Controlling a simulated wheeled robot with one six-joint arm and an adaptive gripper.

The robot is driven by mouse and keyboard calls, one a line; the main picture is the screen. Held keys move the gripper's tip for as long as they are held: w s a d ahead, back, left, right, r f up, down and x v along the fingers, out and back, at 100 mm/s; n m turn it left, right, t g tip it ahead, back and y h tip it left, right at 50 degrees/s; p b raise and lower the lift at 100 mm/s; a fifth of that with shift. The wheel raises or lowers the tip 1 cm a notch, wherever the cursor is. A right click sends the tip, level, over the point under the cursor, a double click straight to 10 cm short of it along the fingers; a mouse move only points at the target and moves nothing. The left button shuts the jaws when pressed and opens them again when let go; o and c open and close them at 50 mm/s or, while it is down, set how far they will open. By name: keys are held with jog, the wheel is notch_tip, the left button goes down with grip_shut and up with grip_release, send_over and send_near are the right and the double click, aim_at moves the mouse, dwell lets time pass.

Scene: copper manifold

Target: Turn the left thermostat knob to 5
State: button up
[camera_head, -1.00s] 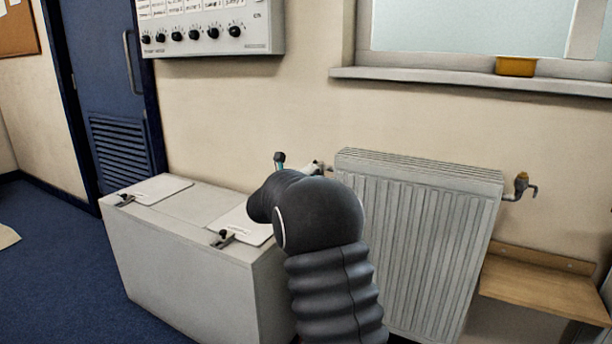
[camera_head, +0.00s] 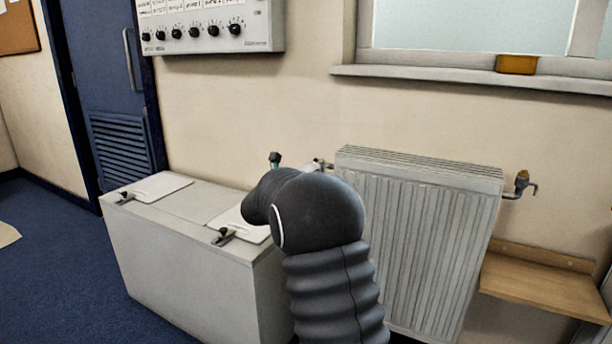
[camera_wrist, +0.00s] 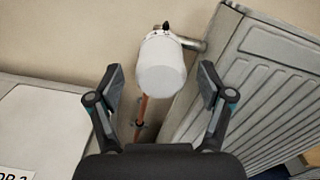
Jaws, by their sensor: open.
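The left thermostat knob (camera_wrist: 162,75) is a white cylinder on a copper pipe at the left end of the radiator (camera_head: 420,230). In the wrist view it stands between my open gripper's two fingers (camera_wrist: 160,82), a little beyond the tips, and I see no contact. Dark marks show near its far end, but no number can be read. In the head view only a small white piece by the radiator's upper left corner (camera_head: 320,164) shows; my arm hides the rest. One fingertip of my gripper (camera_head: 275,160) shows above my arm.
A white cabinet (camera_head: 180,270) with lids and latches stands left of the radiator. A wooden shelf (camera_head: 545,287) is at the right.

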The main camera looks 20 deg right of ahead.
jog(key=v, duration=0.9)
jog(key=shift+s+a, duration=0.3)
jog(key=s+d+f+m+g+y, duration=0.1)
jog(key=s+f+m+g, duration=0.35)
jog(key=f+m, duration=0.3)
jog(key=s+a+f+m+g+y, duration=0.1)
jog(key=s+f+m+g+y, duration=0.15)
jog(key=s+m, duration=0.35)
jog(key=s+a+f+m+g+y, duration=0.1)
jog(key=s+f+m+y, duration=0.15)
jog(key=s, duration=0.55)
jog(key=s+a+r+m+t+y, duration=0.1)
jog(key=s+a+m+y, duration=0.3)
jog(key=s, duration=0.7)
jog(key=s+a+r+m+t+y, duration=0.1)
jog(key=s+a+r+m+y, duration=0.3)
jog(key=s+a+m, duration=0.3)
jog(key=shift+s+a+m+t, duration=0.25)
jog(key=shift+s+m, duration=0.65)
jog(key=shift+s, duration=1.7)
